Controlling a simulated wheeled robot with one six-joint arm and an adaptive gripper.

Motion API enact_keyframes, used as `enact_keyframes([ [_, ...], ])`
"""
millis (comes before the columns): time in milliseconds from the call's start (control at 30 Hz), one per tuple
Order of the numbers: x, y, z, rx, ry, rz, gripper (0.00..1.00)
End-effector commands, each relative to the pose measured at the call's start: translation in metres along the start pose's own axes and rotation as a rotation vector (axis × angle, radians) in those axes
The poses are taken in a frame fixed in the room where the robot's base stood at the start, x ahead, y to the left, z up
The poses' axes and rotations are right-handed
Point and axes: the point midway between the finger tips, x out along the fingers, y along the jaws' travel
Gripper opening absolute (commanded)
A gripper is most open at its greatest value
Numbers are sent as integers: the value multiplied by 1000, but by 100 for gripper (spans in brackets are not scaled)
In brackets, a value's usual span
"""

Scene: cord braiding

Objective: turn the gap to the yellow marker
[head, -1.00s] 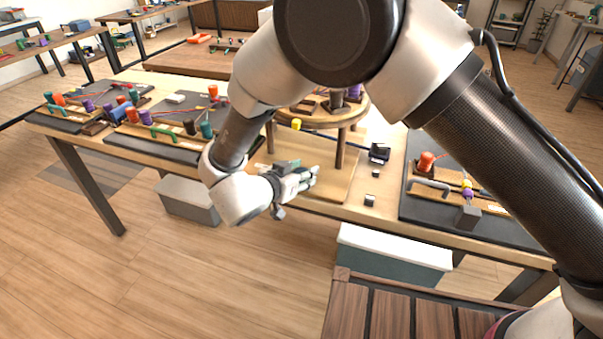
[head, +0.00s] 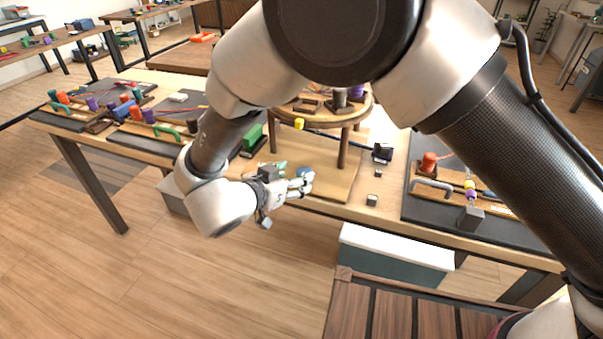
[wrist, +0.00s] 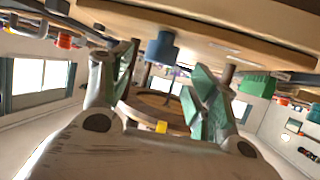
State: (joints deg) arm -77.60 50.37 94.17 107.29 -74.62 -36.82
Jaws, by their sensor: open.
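The round wooden braiding stand (head: 325,117) stands on legs on a wooden board (head: 335,185). The yellow marker (head: 299,124) sits at the disc's front left rim; it also shows in the wrist view (wrist: 161,127), which looks upside down. I cannot make out the gap in the disc. A blue cylinder, like a knob (head: 304,172), is at the board's front; in the wrist view it (wrist: 161,48) lies ahead, between the lines of my fingers. My gripper (head: 302,182) is open and empty, low at the board's front edge. Its green-padded fingers (wrist: 160,80) are spread. My arm hides part of the disc.
A green block (head: 255,137) stands left of the stand. A black device (head: 382,152) and small dark cubes (head: 371,200) lie to the right.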

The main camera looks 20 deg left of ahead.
Motion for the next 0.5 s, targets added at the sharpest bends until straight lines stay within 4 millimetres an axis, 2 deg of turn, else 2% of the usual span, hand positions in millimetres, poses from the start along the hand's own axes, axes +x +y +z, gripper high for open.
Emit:
enact_keyframes([
  [33, -13, -1, 0, 1, 0, -5, 60],
  [200, -43, -1, 0, 1, 0, -3, 60],
  [333, -56, 0, 0, 0, 1, -2, 60],
  [500, -60, 0, 0, 0, 0, -1, 60],
])
